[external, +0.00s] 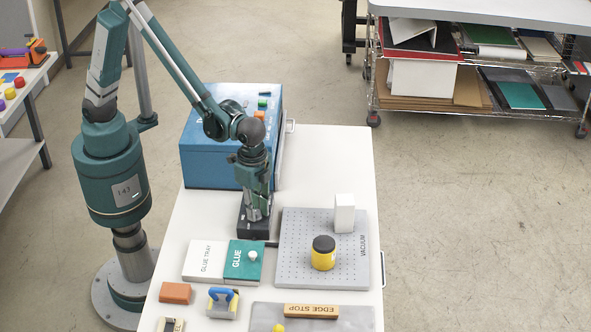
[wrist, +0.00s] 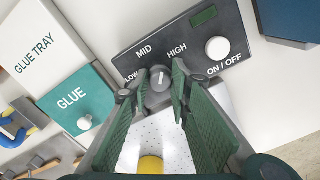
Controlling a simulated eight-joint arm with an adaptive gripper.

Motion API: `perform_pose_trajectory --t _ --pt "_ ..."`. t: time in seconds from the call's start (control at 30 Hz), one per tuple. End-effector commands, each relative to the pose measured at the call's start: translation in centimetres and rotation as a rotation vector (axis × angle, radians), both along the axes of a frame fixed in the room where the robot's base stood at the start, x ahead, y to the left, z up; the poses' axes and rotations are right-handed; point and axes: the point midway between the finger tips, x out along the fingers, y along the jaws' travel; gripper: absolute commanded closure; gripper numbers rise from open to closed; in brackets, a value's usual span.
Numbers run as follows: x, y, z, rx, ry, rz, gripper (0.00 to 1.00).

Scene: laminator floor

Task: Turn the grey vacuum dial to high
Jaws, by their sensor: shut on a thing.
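The grey vacuum dial (wrist: 160,79) sits on a dark control panel (wrist: 205,30) marked LOW, MID and HIGH. Its pale pointer line points roughly up the panel, between the MID and HIGH labels; its exact setting is hard to tell. My gripper (wrist: 160,82) has its two green-padded fingers on either side of the dial and is shut on it. In the external view my gripper (external: 257,212) points down onto the dark control box (external: 252,228), and the dial is hidden there.
A white ON / OFF knob (wrist: 217,49) is on the same panel. The grey perforated vacuum plate (external: 295,268) bears a yellow jar (external: 323,258) and a white block (external: 344,213). The glue tray (external: 205,259) lies left, and a blue machine (external: 212,150) stands behind.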

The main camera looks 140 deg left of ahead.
Motion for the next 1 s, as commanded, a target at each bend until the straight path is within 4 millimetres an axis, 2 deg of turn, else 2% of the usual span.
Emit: perform_pose_trajectory --t 0.4,0.97,1.0 --pt "-0.02 0.05 -0.04 0.001 0.0 -0.259 0.92" --pt "0.01 0.05 0.01 0.001 0.0 -0.304 0.92" --pt "0.02 0.06 0.01 0.001 0.0 -0.304 0.77"
